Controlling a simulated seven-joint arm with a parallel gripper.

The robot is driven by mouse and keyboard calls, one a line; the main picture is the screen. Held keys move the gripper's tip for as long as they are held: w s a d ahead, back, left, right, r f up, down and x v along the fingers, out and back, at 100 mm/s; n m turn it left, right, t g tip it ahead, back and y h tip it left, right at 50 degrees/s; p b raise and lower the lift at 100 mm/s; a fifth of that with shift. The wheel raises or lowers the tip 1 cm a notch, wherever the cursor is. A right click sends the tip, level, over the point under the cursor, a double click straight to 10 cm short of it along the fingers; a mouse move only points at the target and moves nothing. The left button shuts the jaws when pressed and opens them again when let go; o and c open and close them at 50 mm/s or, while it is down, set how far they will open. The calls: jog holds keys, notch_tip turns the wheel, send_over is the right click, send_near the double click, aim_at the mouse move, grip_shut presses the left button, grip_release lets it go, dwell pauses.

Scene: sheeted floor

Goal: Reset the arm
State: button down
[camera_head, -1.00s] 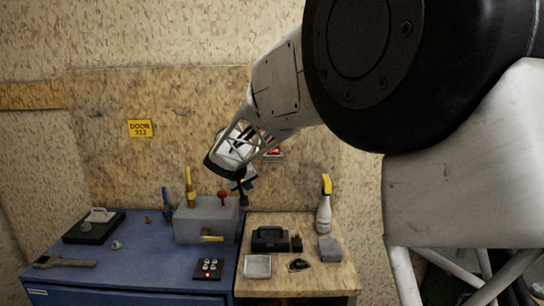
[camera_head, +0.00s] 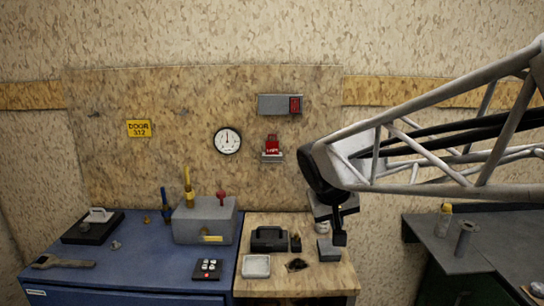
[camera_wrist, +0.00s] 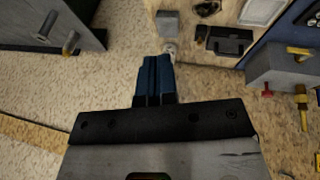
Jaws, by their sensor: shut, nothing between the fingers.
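My gripper (camera_head: 340,238) hangs at the end of my arm, above the right side of the wooden bench. Its fingers are dark and close together, with nothing visible between them. In the wrist view my gripper (camera_wrist: 154,78) shows as shut blue-grey fingers, with the wall and floor beyond.
The wooden bench (camera_head: 290,285) holds a black case (camera_head: 268,239) and a white tray (camera_head: 256,266). The blue cabinet (camera_head: 150,262) at left carries a grey valve box (camera_head: 203,222) and a button pad (camera_head: 207,269). A dark table (camera_head: 460,245) stands at right, with a gap between.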

jog(key=s+d+f+y, duration=0.1)
jog(key=s+d+f, duration=0.1)
jog(key=s, duration=0.9)
jog(key=s+d+f+m+g+y, duration=0.1)
jog(key=s+d+f, duration=0.1)
jog(key=s, duration=0.9)
jog(key=shift+d+f, duration=0.25)
jog(key=shift+f, duration=0.25)
jog(key=shift+w, duration=0.1)
dwell(1.6)
jog(key=w+a+r+h, duration=0.1)
jog(key=w+r, duration=0.2)
jog(key=w, duration=0.5)
jog(key=w+a+r, duration=0.2)
jog(key=w, duration=0.6)
jog(key=n+t+h, duration=0.1)
jog(key=n+t, duration=0.4)
jog(key=t, duration=0.1)
send_over(219, 192)
notch_tip(219, 192, down, 4)
jog(key=shift+f, duration=0.25)
